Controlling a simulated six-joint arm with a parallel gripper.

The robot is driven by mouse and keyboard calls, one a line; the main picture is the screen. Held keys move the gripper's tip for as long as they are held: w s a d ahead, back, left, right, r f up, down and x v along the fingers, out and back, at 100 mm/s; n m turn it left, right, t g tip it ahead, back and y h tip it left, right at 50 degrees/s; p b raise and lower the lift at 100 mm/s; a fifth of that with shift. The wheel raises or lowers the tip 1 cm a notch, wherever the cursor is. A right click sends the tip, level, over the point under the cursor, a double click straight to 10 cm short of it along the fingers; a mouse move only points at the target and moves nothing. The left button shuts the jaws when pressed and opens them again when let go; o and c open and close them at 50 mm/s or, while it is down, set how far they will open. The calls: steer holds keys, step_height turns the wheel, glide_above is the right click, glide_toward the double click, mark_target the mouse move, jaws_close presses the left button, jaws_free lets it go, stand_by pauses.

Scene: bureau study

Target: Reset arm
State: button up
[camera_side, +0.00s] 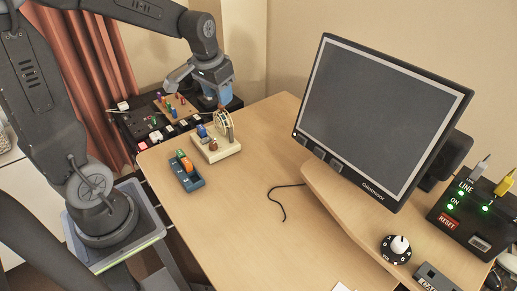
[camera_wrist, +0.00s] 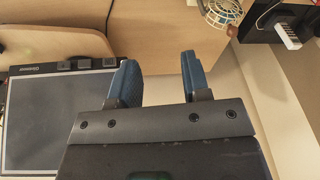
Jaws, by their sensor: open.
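My gripper (camera_side: 215,92) hangs at the back left of the desk in the side view, by the black panel. Its fingertips are hard to make out there. In the wrist view the two blue fingers (camera_wrist: 158,72) stand wide apart, with nothing between them. The gripper is open and empty.
The wooden desk (camera_side: 250,185) has clear room in its middle. A blue tray (camera_side: 188,181) and a cream stand (camera_side: 216,151) are at its left. A monitor (camera_side: 380,110) stands at right. A black panel (camera_side: 128,124) lies behind left; a black box (camera_side: 470,212) is far right.

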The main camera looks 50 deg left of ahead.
steer(key=s+d+r+m+t, duration=0.1)
steer(key=s+d+r, duration=0.2)
steer(key=s+d, duration=0.3)
steer(key=s+d+r+m+t, duration=0.1)
steer(key=s+d+r+t, duration=0.1)
steer(key=s+d, duration=0.4)
steer(key=shift+s+d+r+h, duration=0.15)
steer(key=shift+s+r+h, duration=0.25)
steer(key=shift+s, duration=0.55)
